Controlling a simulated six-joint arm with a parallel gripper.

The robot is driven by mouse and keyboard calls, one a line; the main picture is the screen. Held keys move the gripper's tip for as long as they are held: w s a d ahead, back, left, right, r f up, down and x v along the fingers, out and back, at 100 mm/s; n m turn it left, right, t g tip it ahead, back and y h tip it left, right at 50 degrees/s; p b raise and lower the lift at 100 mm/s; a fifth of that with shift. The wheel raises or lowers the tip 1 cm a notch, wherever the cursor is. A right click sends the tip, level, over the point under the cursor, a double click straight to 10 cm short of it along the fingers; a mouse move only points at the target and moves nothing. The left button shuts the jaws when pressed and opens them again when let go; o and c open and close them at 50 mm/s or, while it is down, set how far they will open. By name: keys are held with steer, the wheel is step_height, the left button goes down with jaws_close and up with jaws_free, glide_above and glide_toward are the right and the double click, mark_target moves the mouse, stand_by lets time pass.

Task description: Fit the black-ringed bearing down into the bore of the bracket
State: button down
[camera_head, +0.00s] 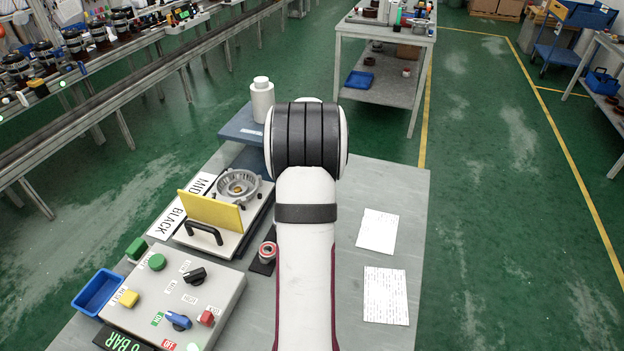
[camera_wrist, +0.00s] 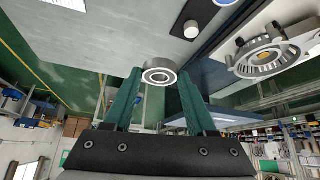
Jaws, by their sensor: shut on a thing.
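In the wrist view my gripper (camera_wrist: 161,78) has its two green fingers shut on a bearing (camera_wrist: 160,66), a metal ring with a dark band around its bore. The bearing is held at the fingertips, clear of the table. The bracket (camera_wrist: 262,66) is a round, finned grey metal part with an open middle, to the right of the held bearing and apart from it. In the head view the bracket (camera_head: 238,187) sits on a pale fixture plate, left of my arm. My arm hides the gripper and the held bearing there.
A yellow upright plate (camera_head: 215,211) with a black handle stands in front of the bracket. A red-ringed bearing (camera_head: 267,251) lies on a dark pad. A control box (camera_head: 175,293) is at the front left. A white bottle (camera_head: 262,101) stands behind. The right tabletop holds only two papers.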

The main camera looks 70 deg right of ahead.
steer(key=w+f+n+t, duration=0.1)
steer(key=w+n+t, duration=0.15)
steer(key=w, duration=1.15)
steer(key=n+y, duration=0.1)
steer(key=n, duration=0.1)
glide_above(237, 187)
steer(key=s+a, duration=0.1)
steer(key=a, duration=0.1)
steer(key=f, duration=0.1)
steer(key=shift+s+d+f, duration=0.1)
steer(key=shift+s+f, duration=0.05)
steer(key=shift+f, duration=1.25)
steer(key=shift+s+f, duration=0.1)
steer(key=shift+f, duration=1.3)
steer(key=shift+f, duration=0.55)
steer(key=shift+c, duration=0.6)
jaws_free()
